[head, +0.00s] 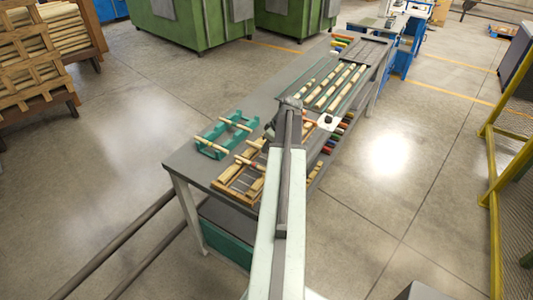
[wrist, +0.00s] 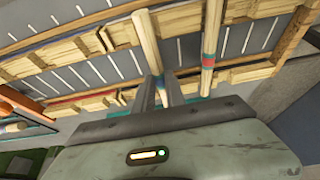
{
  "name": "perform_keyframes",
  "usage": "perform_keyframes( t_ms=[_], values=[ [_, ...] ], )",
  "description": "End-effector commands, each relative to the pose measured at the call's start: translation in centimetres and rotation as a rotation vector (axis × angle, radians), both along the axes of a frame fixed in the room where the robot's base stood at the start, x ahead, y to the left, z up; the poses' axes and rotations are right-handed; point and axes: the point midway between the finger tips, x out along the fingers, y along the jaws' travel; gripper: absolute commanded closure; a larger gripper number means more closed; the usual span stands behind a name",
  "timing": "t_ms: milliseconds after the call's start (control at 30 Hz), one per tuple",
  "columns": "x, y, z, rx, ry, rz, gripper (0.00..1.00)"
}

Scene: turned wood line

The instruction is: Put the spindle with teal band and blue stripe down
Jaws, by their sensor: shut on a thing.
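In the wrist view my gripper (wrist: 159,88) is shut on a pale wooden spindle (wrist: 146,40), which runs up from between the fingers over a slatted wooden rack (wrist: 265,72). Just right of the fingers, another pale spindle (wrist: 212,38) shows teal and red bands. In the head view my arm hides the fingertips; the rack (head: 226,186) is at the bench's near end.
A teal rack (head: 212,149) holding pale spindles stands on the grey bench (head: 183,158), left of the wooden rack. Several long spindles (head: 340,85) lie farther along the bench. Coloured pieces (head: 342,130) line its right side. A yellow fence (head: 488,165) stands at the right; the floor between is clear.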

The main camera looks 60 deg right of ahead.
Motion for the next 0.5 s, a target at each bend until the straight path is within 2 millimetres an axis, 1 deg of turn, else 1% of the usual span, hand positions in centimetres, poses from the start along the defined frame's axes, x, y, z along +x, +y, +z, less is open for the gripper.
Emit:
perform_keyframes(
  t_ms=[33, 67, 300, 500],
  values=[
    [-0.28, -0.16, -1.89, 0.0, 0.0, -0.004, 1.0],
    [-0.36, -0.22, -2.12, 0.0, 0.0, -0.006, 1.0],
    [-0.58, -0.36, -1.68, 0.0, 0.0, -0.01, 1.0],
    [-0.67, -0.44, -2.36, 0.0, 0.0, -0.011, 1.0]
  ],
)
